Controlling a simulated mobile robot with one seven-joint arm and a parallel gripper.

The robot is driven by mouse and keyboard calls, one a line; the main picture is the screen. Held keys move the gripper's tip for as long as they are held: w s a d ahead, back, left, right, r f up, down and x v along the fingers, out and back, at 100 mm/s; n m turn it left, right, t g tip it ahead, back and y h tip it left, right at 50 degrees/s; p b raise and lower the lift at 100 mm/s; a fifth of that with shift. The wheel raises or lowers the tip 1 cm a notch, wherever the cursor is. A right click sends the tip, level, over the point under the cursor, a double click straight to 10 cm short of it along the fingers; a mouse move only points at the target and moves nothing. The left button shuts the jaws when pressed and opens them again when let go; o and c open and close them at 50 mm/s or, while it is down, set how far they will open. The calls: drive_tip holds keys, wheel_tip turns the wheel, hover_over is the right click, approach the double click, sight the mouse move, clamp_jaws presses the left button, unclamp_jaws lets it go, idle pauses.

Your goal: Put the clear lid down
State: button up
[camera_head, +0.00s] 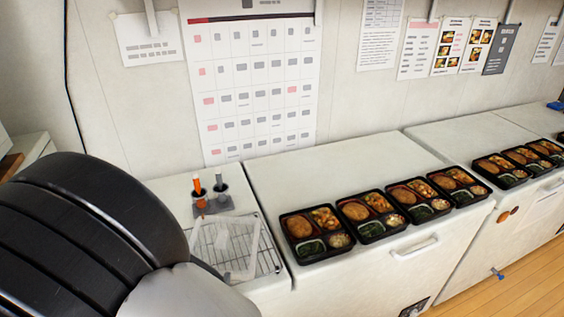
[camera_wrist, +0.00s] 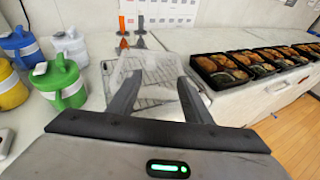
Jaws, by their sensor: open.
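The clear lid (camera_head: 238,247) is see-through and shows over the wire rack (camera_head: 268,262) on the left white counter in the head view. In the wrist view the lid (camera_wrist: 150,64) lies beyond and between the fingertips. My gripper (camera_wrist: 159,88) is open, its two dark fingers spread apart at the near side of the lid. I cannot tell whether a finger touches the lid, or whether the lid lies fully flat on the rack. In the head view my dark arm covers the lower left and hides the gripper.
Filled black bento trays (camera_head: 317,233) stand in a row on the white chest to the right. A holder (camera_head: 212,204) with orange and grey-handled tools stands behind the rack. Green (camera_wrist: 60,82), blue and yellow jugs stand left in the wrist view. The wall is close behind.

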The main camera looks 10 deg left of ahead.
drive_tip(key=n+p, duration=0.1)
approach(222, 237)
drive_tip(key=shift+w+d+f+y, duration=0.1)
drive_tip(key=shift+w+f+y, duration=0.15)
drive_tip(key=shift+w, duration=0.35)
drive_tip(key=shift+w+d+f+y, duration=0.15)
drive_tip(key=shift+w+f, duration=0.2)
drive_tip(key=shift+w, duration=0.25)
drive_tip(key=shift+a+p+x, duration=0.2)
drive_tip(key=shift+p+x, duration=0.2)
drive_tip(key=shift+x, duration=2.45)
drive_tip(key=shift+r, duration=0.1)
clamp_jaws()
drive_tip(key=shift+r, duration=0.1)
